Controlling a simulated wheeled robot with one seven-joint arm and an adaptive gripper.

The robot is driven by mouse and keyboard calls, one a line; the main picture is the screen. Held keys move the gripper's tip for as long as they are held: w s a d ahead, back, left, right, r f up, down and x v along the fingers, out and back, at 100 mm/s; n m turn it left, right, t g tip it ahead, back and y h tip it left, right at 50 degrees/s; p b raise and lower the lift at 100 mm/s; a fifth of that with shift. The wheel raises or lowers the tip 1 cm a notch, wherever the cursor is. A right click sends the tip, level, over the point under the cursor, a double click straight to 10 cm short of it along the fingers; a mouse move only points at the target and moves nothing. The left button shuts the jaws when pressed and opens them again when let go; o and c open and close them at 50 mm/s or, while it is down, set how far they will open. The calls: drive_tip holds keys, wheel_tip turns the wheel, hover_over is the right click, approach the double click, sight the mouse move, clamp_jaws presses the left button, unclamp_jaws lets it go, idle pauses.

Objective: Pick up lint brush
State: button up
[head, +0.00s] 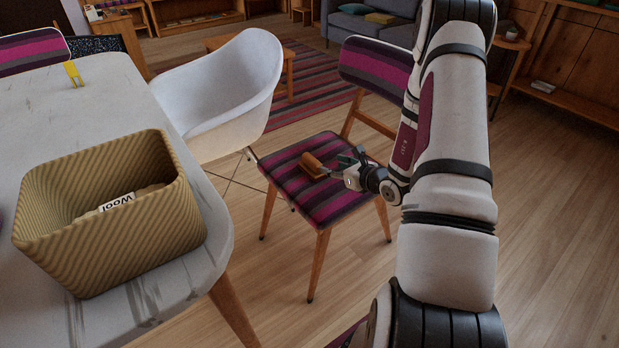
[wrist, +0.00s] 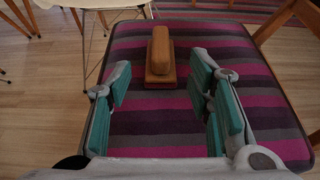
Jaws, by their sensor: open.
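The lint brush (head: 315,165) is a brown wooden block with a raised grip. It lies on the striped purple and grey seat of a wooden chair (head: 318,204). In the wrist view the brush (wrist: 160,58) sits toward the far side of the seat (wrist: 222,40), beyond the fingertips and roughly between their lines. My gripper (head: 337,167) is over the seat, just right of the brush in the head view. In the wrist view my gripper (wrist: 160,82) is open, with teal pads on both sides and nothing between them.
A white shell chair (head: 225,95) stands left of the striped chair. A marble-look table (head: 100,85) at the left holds a woven basket (head: 110,235) with a "Wool" label and a small yellow object (head: 74,74). Wooden floor is clear at the right.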

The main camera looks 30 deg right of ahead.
sight(315, 161)
drive_tip(key=b+x, duration=0.2)
drive_tip(key=x, duration=0.6)
drive_tip(key=shift+w+f, duration=0.1)
drive_tip(key=b+x, duration=0.2)
drive_tip(key=x, duration=0.2)
drive_tip(key=shift+f, duration=0.2)
drive_tip(key=shift+w+f, duration=0.1)
drive_tip(key=shift+w, duration=0.45)
clamp_jaws()
